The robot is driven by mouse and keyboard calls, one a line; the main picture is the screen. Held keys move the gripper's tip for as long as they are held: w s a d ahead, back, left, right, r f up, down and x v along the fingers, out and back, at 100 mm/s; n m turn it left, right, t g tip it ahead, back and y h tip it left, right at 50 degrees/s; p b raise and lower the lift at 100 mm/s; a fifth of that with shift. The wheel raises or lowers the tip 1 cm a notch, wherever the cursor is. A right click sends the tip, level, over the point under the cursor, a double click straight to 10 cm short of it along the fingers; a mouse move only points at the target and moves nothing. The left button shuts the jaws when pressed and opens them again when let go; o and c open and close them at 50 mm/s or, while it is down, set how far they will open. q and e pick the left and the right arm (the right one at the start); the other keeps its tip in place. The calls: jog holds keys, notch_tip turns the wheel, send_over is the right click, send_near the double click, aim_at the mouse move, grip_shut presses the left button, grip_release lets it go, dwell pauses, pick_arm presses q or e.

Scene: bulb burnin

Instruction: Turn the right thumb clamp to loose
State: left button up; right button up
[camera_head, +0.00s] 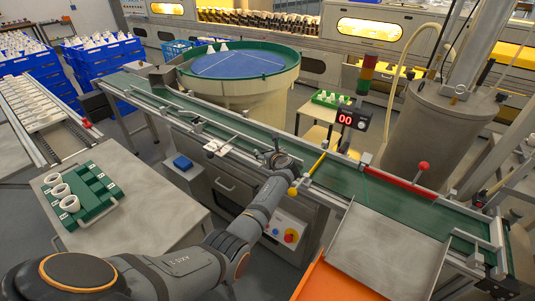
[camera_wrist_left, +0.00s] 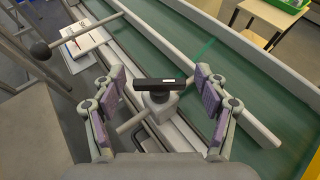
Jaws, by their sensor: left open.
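A thumb clamp (camera_wrist_left: 155,86) with a flat black bar on top of a grey block shows in the left wrist view, beside the green conveyor belt (camera_wrist_left: 170,30). I take it for the right thumb clamp. My left gripper (camera_wrist_left: 159,78) is open, with one purple-padded finger on each side of the clamp; I see no clear contact. In the head view my left gripper (camera_head: 276,158) is at the belt's near rail and hides most of the clamp. My right gripper is not in view.
A white card-like plate (camera_wrist_left: 82,40) and a rod with a black ball (camera_wrist_left: 40,51) lie to the left in the wrist view. In the head view a yellow rod (camera_head: 318,165) stands close right of my gripper. A counter display (camera_head: 352,118) stands behind the belt.

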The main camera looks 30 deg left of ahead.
pick_arm(q)
jog(key=shift+a, duration=0.1)
jog(key=c, duration=1.1)
jog(key=shift+w, duration=0.1)
jog(key=shift+c, duration=0.4)
jog(key=n+g+y+b, duration=0.1)
jog(key=b, duration=0.2)
jog(key=f+n+g+y+b, duration=0.1)
jog(key=n+g+b, duration=0.1)
jog(key=b, duration=0.2)
jog(key=shift+r+n+g+y+b, duration=0.4)
jog(key=shift+n+g+b, duration=0.3)
jog(key=shift+b, duration=0.5)
jog(key=shift+r, duration=0.1)
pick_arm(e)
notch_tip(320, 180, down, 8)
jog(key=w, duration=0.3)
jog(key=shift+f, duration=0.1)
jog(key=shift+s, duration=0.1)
pick_arm(q)
jog(key=o, duration=1.2)
